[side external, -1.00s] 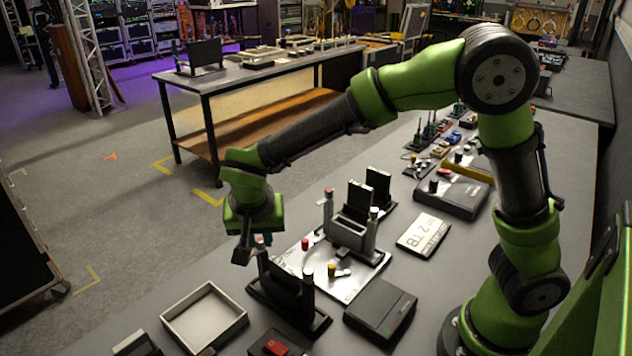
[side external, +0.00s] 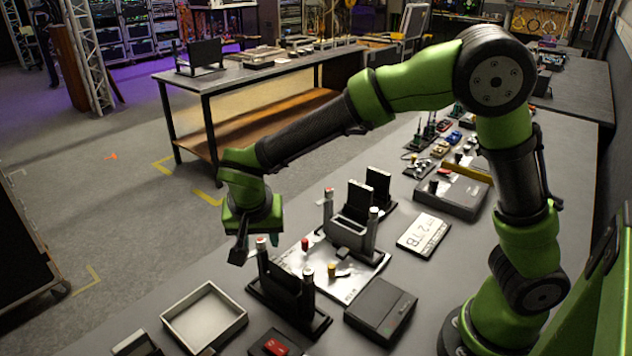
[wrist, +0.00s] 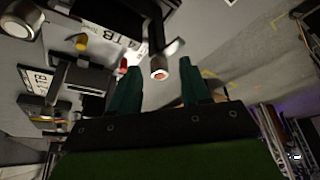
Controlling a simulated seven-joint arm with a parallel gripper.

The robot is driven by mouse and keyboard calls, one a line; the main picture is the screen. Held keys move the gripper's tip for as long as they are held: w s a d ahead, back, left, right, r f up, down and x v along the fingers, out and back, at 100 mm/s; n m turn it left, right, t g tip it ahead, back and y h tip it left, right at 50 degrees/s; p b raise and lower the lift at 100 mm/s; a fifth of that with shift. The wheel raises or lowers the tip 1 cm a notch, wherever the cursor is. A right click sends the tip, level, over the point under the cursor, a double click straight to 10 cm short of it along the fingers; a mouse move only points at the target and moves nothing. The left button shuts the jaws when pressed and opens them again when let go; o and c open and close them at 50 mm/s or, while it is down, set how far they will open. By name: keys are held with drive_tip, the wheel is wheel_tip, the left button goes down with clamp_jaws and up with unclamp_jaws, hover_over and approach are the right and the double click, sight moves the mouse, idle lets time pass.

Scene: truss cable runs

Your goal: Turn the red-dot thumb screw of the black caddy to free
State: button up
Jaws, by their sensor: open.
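The black caddy (side external: 288,296) stands upright on its base near the front of the bench in the side view. Its red-dot thumb screw (side external: 261,243) is the pale cap on the left post. In the wrist view the screw's red-dotted end (wrist: 160,74) lies between my two teal fingers, with space on both sides. A second post (side external: 308,272) with a pale cap stands at the caddy's right. My gripper (side external: 270,239) is open and empty, pointing down around or just above the screw; I cannot tell its exact height. It also shows in the wrist view (wrist: 160,68).
A bright plate (side external: 365,277) bears red and yellow knobs. A black box (side external: 380,309) lies right, an empty pale tray (side external: 204,318) left. A labelled 2 TB drive (side external: 424,234) lies farther right.

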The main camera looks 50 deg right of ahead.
drive_tip(key=shift+r, duration=0.1)
drive_tip(key=v, duration=1.6)
drive_tip(key=shift+r, duration=0.4)
drive_tip(key=shift+s, duration=0.1)
drive_tip(key=s+d+f+n+t+y, duration=0.2)
drive_tip(key=s+d, duration=0.4)
drive_tip(key=d, duration=0.1)
drive_tip(key=s+d+f+n+t+y, duration=0.2)
drive_tip(key=s+d+n+y, duration=0.1)
drive_tip(key=s+d, duration=0.4)
drive_tip(key=shift+d, duration=0.7)
